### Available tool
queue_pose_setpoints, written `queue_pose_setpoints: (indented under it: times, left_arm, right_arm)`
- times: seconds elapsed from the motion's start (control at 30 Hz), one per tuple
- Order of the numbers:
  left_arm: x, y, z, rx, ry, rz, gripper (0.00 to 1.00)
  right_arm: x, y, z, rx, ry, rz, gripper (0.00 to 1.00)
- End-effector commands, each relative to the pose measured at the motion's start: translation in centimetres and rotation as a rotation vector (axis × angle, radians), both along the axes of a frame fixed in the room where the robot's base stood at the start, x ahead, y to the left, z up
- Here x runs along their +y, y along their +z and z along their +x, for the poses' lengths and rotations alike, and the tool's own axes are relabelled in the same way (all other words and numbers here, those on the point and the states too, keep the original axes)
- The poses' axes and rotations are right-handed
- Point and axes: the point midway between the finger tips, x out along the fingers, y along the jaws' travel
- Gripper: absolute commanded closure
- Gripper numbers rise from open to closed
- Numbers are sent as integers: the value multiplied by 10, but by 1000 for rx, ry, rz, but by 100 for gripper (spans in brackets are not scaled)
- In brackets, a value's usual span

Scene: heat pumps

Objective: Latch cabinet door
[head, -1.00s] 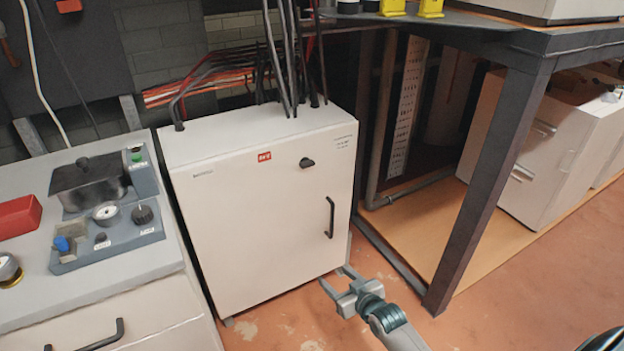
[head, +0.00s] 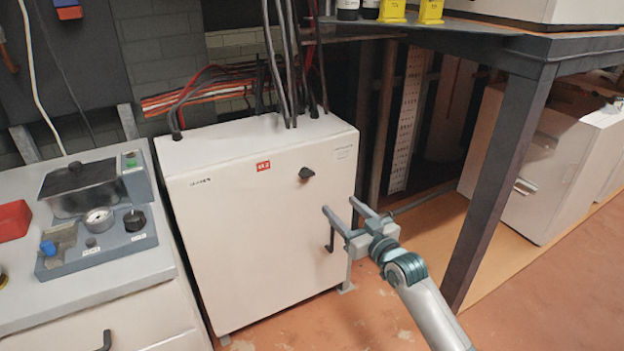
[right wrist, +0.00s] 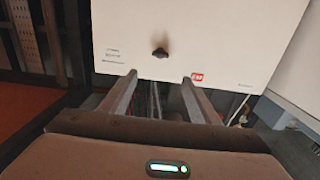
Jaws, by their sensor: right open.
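The white cabinet (head: 250,240) stands on the floor with its door flush against its front. A black latch knob (head: 306,174) sits on the upper right of the door. The knob also shows in the right wrist view (right wrist: 160,53), beyond the fingers and between their lines. A black bar handle (head: 331,238) is lower on the door, partly hidden by my right gripper. My right gripper (head: 338,210) is open and empty, in front of the door's right side, below and right of the knob. I cannot tell whether it touches the door. My left gripper is not in view.
A grey bench (head: 110,285) with a control box (head: 95,235) and a red box (head: 14,220) stands left of the cabinet. A dark table leg (head: 500,180) rises to the right. Cables (head: 285,70) run up from the cabinet top. Floor in front is clear.

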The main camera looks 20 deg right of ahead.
Motion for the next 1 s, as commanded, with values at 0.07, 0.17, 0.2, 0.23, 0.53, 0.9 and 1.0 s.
queue_pose_setpoints:
  times: [0.07,0.17,0.2,0.23,0.53,0.9,1.0]
  left_arm:
    - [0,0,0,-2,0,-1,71]
    - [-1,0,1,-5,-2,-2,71]
    - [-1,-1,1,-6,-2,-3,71]
    - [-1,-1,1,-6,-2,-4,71]
    - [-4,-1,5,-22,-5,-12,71]
    - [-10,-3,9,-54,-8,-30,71]
    - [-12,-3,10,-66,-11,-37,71]
  right_arm:
    - [0,0,5,-1,0,1,44]
    - [1,0,13,-1,0,1,44]
    - [2,0,18,-1,0,1,44]
    - [2,0,22,-1,0,2,44]
    - [5,0,69,0,0,2,44]
    - [10,-1,130,0,0,1,44]
    - [12,0,144,0,0,1,44]
